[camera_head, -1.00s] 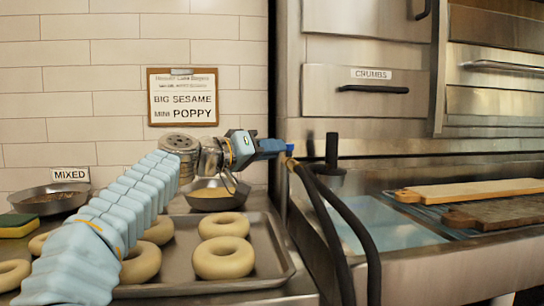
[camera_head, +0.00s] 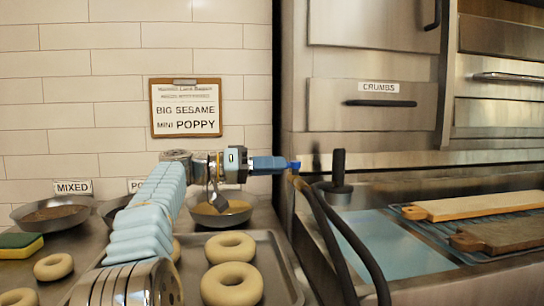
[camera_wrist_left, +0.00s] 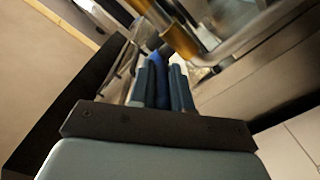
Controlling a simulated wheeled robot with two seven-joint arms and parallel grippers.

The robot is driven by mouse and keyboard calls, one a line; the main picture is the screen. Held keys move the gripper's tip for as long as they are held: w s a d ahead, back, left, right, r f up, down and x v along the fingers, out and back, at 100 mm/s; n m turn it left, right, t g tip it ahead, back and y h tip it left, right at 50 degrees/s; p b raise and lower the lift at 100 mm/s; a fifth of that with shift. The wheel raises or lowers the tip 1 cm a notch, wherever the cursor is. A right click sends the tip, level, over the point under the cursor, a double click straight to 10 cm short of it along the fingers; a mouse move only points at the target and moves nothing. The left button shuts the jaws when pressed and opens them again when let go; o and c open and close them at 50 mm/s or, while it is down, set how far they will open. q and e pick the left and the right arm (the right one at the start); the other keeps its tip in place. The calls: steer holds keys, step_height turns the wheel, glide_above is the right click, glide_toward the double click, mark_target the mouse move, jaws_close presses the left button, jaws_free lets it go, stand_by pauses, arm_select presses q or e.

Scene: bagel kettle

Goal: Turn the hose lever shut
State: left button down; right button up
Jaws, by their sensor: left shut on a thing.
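The blue hose lever (camera_head: 294,164) sits at the top end of a black hose (camera_head: 330,235), by a small brass fitting (camera_head: 297,180). My left gripper (camera_head: 283,165) reaches in from the left, nearly level, and its fingers are shut on the lever. In the left wrist view, the dark blue fingers (camera_wrist_left: 163,92) close around the bright blue lever (camera_wrist_left: 157,62). A blurred brass fitting (camera_wrist_left: 182,40) lies just beyond. The fingers hide part of the lever, so its exact angle is hard to tell. My right gripper is not in view.
A tray (camera_head: 285,262) with several bagels lies below my left arm, with bowls of toppings (camera_head: 222,211) behind it. A dark upright post (camera_head: 338,175) stands right of the lever. Wooden boards (camera_head: 480,205) lie on a rack at right.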

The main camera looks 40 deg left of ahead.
arm_select(q)
steer(key=shift+a, duration=0.1)
stand_by(0.4)
steer(key=c, duration=1.1)
jaws_free()
steer(key=p+v, duration=0.5)
steer(key=v, duration=0.8)
steer(key=shift+s+a+p, duration=0.25)
steer(key=shift+a+p, duration=0.05)
steer(key=shift+f, duration=0.1)
